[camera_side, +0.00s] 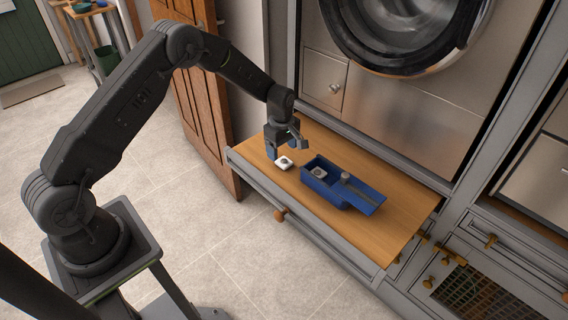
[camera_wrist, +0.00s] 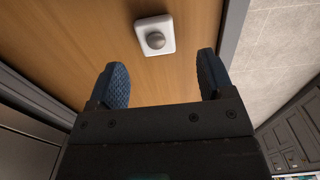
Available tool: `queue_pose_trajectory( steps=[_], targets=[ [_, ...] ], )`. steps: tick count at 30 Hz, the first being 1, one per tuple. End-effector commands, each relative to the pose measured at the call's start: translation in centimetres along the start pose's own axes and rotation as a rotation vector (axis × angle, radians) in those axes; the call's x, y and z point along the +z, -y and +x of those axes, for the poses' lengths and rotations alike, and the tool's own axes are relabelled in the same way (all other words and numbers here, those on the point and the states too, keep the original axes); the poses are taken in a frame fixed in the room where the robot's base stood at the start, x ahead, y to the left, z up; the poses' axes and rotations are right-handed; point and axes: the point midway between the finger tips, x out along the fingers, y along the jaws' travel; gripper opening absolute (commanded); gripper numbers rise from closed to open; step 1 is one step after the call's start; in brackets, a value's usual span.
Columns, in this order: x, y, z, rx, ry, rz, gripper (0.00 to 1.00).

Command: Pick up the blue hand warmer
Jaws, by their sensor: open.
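My gripper (camera_side: 286,149) is open and empty, pointing down over the left part of the wooden bench top. Its two blue-padded fingers also show in the wrist view (camera_wrist: 163,70). A small white square piece with a round grey middle (camera_side: 284,163) lies flat on the wood close to the fingertips. In the wrist view this white piece (camera_wrist: 155,36) lies beyond the fingertips, not between them. A blue box (camera_side: 318,186) stands to its right, with a similar pale square piece (camera_side: 319,172) inside. No separate blue hand warmer can be clearly made out.
A blue lid-like panel (camera_side: 366,198) extends from the box's right end, with a grey knob (camera_side: 345,176) near it. The wooden bench top (camera_side: 402,225) is clear at its right end. A steel front with a round door (camera_side: 410,30) rises behind; a wooden door stands left.

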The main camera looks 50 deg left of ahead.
Motion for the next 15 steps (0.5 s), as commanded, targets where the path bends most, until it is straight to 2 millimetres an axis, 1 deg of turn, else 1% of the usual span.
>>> queue_pose_trajectory(
  steps=[6,9,12,15],
  targets=[
    [0.4,-0.3,3.2,-0.005,0.001,0.001,0.74],
    [0.4,-0.4,4.4,-0.001,0.000,0.000,0.74],
    [0.3,-0.4,4.9,0.001,0.000,0.000,0.74],
    [0.3,-0.4,4.9,0.001,0.000,0.000,0.74]
  ],
)
